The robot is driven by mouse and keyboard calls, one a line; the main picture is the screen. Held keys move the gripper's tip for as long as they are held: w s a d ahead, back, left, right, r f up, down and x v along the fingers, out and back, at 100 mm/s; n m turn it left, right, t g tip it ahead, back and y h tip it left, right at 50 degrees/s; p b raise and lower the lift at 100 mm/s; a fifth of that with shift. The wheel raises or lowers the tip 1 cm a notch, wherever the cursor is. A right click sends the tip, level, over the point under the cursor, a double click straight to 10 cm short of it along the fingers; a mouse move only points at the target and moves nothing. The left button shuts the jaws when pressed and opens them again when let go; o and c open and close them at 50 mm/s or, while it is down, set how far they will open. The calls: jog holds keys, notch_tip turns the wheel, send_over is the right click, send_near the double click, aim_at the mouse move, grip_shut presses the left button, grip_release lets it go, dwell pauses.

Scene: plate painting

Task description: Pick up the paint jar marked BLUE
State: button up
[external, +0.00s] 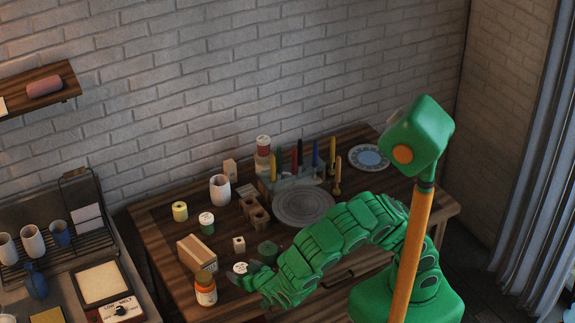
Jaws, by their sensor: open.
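Several small paint jars stand on the wooden table, but their lettering is too small to read, so I cannot tell which one is marked BLUE. A yellow jar (180,211) and a green jar with a white lid (206,223) stand at the left. An orange jar (206,291) stands near the front edge. A red-and-white jar (263,147) is at the back. My green gripper (246,279) is low over the front of the table, open, beside a white round top (240,268) whose body is mostly hidden by it. The fingertips are hard to make out.
A cardboard-coloured box (197,252) stands left of the gripper. A grey round turntable (304,206) lies mid-table, with a rack of coloured upright sticks (298,160) behind it. A white cup (220,189) and a blue-patterned plate (369,158) are further back.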

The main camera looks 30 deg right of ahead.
aim_at(239, 269)
jog(key=shift+x, duration=1.55)
jog(key=c, duration=1.1)
